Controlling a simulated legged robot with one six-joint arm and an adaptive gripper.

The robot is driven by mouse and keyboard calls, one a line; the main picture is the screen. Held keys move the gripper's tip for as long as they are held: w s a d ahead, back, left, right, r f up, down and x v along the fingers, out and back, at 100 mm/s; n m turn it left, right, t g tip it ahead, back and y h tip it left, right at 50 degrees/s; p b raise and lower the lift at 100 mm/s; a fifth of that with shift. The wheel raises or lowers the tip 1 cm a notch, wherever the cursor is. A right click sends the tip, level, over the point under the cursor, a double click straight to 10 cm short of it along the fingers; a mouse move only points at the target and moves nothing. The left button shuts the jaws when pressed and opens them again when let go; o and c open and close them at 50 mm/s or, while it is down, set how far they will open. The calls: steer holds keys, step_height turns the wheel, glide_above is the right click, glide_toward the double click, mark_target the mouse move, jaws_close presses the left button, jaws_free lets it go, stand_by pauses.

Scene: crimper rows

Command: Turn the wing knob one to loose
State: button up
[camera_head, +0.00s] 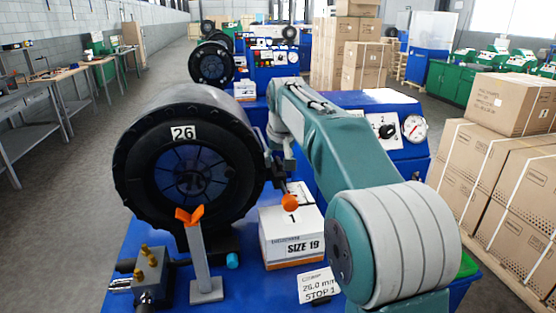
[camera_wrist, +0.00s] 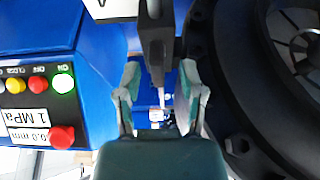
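An orange two-winged knob (camera_head: 190,215) sits on top of a grey post at the front of the blue bench, before the big black crimper ring (camera_head: 130,165). I see no number on it. An orange ball (camera_head: 290,202) shows right of the ring, above the white box. A dark bar (camera_wrist: 157,35) with a pale thin rod shows between or beyond the fingers; contact cannot be told. The orange wings are not seen there.
Brass fittings (camera_head: 148,262) are at front left. A control panel with a gauge (camera_head: 414,128) stands at right. Cartons (camera_head: 490,170) flank the bench.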

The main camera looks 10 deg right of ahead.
steer(key=v, duration=1.2)
steer(key=s+f, duration=0.3)
steer(key=s, duration=0.5)
steer(key=s+f, duration=0.3)
steer(key=s, duration=0.6)
steer(key=s+f+t, duration=0.1)
steer(key=s+f, duration=1.3)
steer(key=s, duration=0.1)
steer(key=shift+d, duration=0.15)
